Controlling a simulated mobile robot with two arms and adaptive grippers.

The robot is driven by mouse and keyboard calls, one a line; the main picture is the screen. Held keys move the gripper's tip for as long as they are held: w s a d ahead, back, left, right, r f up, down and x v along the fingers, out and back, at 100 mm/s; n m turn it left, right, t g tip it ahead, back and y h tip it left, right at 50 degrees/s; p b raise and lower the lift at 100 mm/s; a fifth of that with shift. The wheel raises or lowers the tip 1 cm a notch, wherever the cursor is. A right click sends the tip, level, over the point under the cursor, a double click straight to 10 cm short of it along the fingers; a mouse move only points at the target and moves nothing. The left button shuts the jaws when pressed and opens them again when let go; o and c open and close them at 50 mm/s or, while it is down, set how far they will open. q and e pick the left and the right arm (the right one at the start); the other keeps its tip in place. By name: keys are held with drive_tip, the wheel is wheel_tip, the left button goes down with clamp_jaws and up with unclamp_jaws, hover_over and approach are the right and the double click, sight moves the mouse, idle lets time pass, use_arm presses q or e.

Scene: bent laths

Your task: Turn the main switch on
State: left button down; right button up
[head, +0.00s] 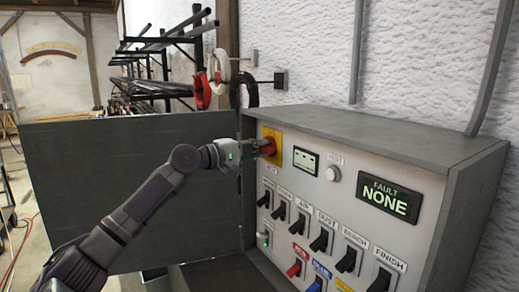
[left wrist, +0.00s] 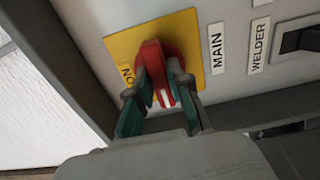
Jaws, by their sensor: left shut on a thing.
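The main switch is a red rotary handle (head: 267,146) on a yellow plate (head: 276,134) at the upper left of the grey control panel. In the left wrist view the red handle (left wrist: 155,72) sits on the yellow plate (left wrist: 187,30), beside a "MAIN" label (left wrist: 217,47). An "ON" label (left wrist: 127,74) shows at the plate's left edge. My left gripper (head: 257,148) is shut on the handle, with its two fingers (left wrist: 160,102) on either side of it. The fingers and palm hide part of the handle. My right gripper is not in view.
Black toggle switches (head: 320,240) line the panel below, with red (head: 294,270) and blue (head: 314,286) ones at the bottom. A display (head: 390,200) reads "FAULT NONE". The panel's open grey door (head: 90,190) stands at left. Cable coils (head: 218,70) hang on the wall above.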

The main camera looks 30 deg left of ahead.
use_arm(q)
drive_tip(key=shift+f, duration=0.1)
drive_tip(key=m+b, duration=0.2)
drive_tip(key=shift+f+m, duration=0.1)
drive_tip(key=shift+m, duration=0.3)
drive_tip(key=m+b, duration=0.2)
drive_tip(key=m, duration=0.3)
drive_tip(key=shift+m+b, duration=0.3)
drive_tip(key=m+b, duration=0.2)
drive_tip(key=m, duration=0.3)
drive_tip(key=m+b, duration=0.1)
drive_tip(key=m, duration=0.3)
drive_tip(key=shift+m, duration=0.4)
